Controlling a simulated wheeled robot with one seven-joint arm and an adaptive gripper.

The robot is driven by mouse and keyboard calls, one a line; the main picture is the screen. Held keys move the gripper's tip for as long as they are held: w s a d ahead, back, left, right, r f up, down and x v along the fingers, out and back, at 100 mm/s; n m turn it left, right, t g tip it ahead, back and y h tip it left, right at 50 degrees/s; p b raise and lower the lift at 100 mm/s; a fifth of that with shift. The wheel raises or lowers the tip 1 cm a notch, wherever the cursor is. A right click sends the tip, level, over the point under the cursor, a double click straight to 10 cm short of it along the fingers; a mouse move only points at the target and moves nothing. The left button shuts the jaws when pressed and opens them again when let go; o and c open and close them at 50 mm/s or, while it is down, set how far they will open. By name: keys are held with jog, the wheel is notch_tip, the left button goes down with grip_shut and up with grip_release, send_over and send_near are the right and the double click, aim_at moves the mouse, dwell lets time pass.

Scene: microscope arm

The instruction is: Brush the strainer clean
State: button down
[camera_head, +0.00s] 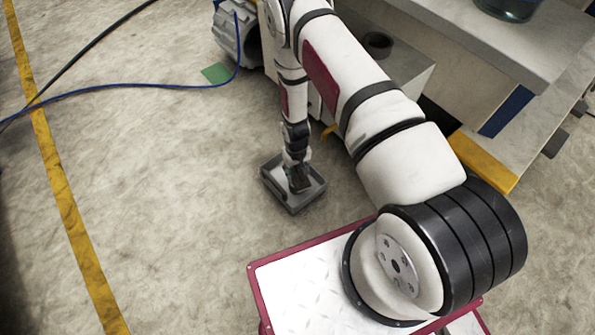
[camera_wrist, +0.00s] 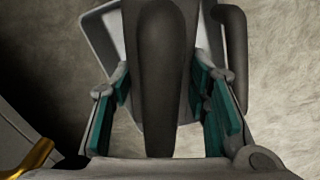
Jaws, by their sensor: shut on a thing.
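My gripper (camera_head: 299,178) points down at a grey square open box (camera_head: 315,195) on the concrete floor, which may be the strainer. In the wrist view, the teal-padded fingers of my gripper (camera_wrist: 168,103) are on both sides of a thick dark grey handle (camera_wrist: 160,75), shut on it. The handle may be the brush's; its far end and any bristles are hidden. The pale rim of the box (camera_wrist: 92,22) shows behind the handle. A dark curved bar (camera_wrist: 235,55) stands right of the fingers. Whether the held thing touches the box's inside is unclear.
A grey machine block (camera_head: 400,60) and a ledge (camera_head: 510,45) stand behind and right of my arm. A blue cable (camera_head: 130,87) and a yellow line (camera_head: 62,180) lie on the floor at left. The floor left of the box is clear.

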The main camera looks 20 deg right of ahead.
jog(key=shift+w, duration=1.35)
jog(key=shift+s+f, duration=0.1)
jog(key=shift+s, duration=0.05)
jog(key=shift+s, duration=1.4)
jog(key=shift+w, duration=0.1)
jog(key=shift+w, duration=1.45)
jog(key=shift+s, duration=1.55)
jog(key=shift+w, duration=0.1)
